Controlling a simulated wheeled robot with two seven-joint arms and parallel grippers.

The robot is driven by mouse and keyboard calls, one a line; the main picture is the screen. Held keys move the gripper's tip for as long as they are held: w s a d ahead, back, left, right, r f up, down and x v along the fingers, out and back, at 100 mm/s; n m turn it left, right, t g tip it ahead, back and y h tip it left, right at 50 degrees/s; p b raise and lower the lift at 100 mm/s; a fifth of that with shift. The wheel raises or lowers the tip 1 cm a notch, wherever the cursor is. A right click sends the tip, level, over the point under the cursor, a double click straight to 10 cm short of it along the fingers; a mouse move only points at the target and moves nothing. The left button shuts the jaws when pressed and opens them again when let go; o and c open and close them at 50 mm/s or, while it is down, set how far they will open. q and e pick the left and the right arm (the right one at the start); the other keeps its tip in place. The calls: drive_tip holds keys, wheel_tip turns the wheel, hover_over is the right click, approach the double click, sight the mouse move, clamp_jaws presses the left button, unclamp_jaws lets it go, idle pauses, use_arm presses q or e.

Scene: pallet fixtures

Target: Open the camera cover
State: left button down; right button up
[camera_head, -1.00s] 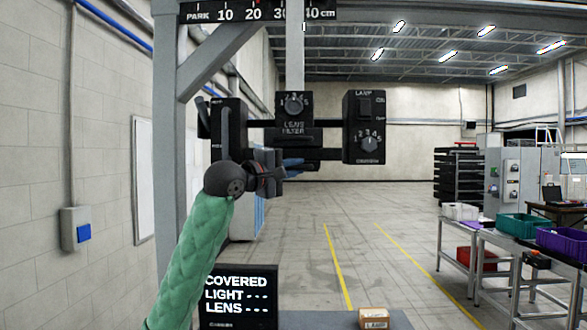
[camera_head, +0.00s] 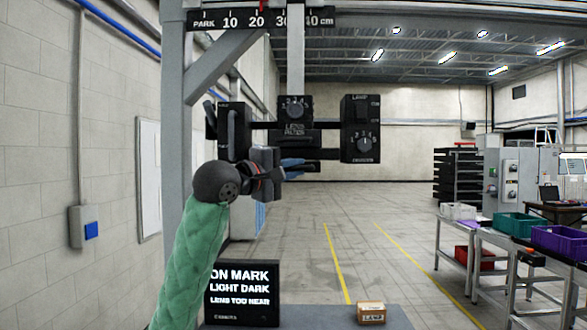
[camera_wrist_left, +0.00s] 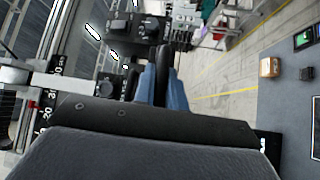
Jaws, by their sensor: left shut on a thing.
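The camera rig hangs from the overhead rail, with a black panel with a long handle (camera_head: 232,130) at left, a lens dial box (camera_head: 295,110) in the middle and a lamp box (camera_head: 361,128) at right. My left gripper (camera_head: 292,165) is just below the middle box, its blue fingers partly hidden by its own wrist. In the left wrist view, the blue fingers are shut on a dark handle (camera_wrist_left: 163,60); I cannot tell clearly which part of the rig it belongs to. A screen (camera_head: 242,293) below reads "ON MARK, LIGHT DARK, LENS TOO NEAR". My right gripper is not in view.
A scale rail (camera_head: 260,20) in cm runs above. A grey post (camera_head: 172,130) stands behind my left arm. A small cardboard box (camera_head: 371,313) sits on the grey table (camera_head: 330,318) at the bottom. Tables with bins (camera_head: 515,226) stand at right; the floor between is clear.

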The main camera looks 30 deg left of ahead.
use_arm(q)
drive_tip(key=shift+s+d, duration=0.25)
drive_tip(key=shift+s, duration=0.15)
drive_tip(key=shift+w+a+f, duration=0.1)
drive_tip(key=shift+w+a, duration=0.05)
drive_tip(key=shift+w, duration=0.15)
drive_tip(key=c, duration=1.5)
unclamp_jaws()
drive_tip(key=shift+s, duration=0.2)
drive_tip(key=shift+o, duration=0.2)
drive_tip(key=shift+w, duration=0.1)
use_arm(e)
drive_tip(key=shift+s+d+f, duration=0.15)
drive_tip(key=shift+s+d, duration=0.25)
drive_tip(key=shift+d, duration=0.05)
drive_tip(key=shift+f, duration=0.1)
